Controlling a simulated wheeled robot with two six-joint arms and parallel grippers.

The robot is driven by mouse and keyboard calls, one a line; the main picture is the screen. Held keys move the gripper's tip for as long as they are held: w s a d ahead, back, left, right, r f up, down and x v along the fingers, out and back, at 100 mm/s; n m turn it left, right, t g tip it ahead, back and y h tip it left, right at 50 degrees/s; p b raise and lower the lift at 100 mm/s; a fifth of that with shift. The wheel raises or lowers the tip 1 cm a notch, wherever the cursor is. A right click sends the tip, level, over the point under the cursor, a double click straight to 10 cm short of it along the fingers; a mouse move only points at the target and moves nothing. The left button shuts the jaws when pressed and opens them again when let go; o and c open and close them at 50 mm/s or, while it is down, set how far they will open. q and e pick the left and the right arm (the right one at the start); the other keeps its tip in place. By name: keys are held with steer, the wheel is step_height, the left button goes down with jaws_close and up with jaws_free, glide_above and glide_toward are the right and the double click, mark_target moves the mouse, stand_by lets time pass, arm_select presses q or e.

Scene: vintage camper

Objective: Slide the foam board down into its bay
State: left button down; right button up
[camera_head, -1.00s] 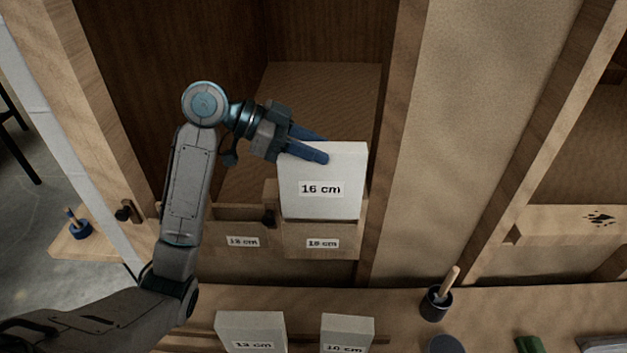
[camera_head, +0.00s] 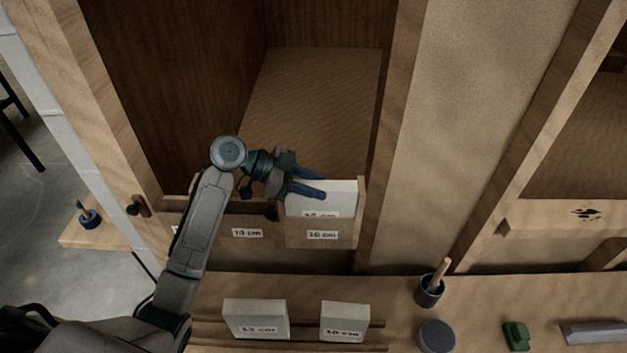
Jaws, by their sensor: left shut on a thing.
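The white foam board (camera_head: 338,198) stands upright in the bay (camera_head: 310,239) labelled 16 cm. Its upper part shows above the bay's wooden front, and its own label is partly cut off by that front. My left gripper (camera_head: 312,187) is shut on the board's top left edge, with its blue fingers across the top. The board's lower part is hidden inside the bay. My right gripper is not in view.
A neighbouring bay labelled 13 cm (camera_head: 247,232) is left of it, partly behind my arm. Two white boards (camera_head: 255,317) (camera_head: 345,320) stand in a rack on the bench. A dark cup with a brush (camera_head: 430,290), a round dark lid (camera_head: 437,336) and a green block (camera_head: 517,335) are at right.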

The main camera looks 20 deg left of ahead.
arm_select(q)
steer(key=shift+f, duration=0.2)
steer(key=c, duration=1.3)
jaws_free()
steer(key=shift+o, duration=1.3)
steer(key=shift+r, duration=0.1)
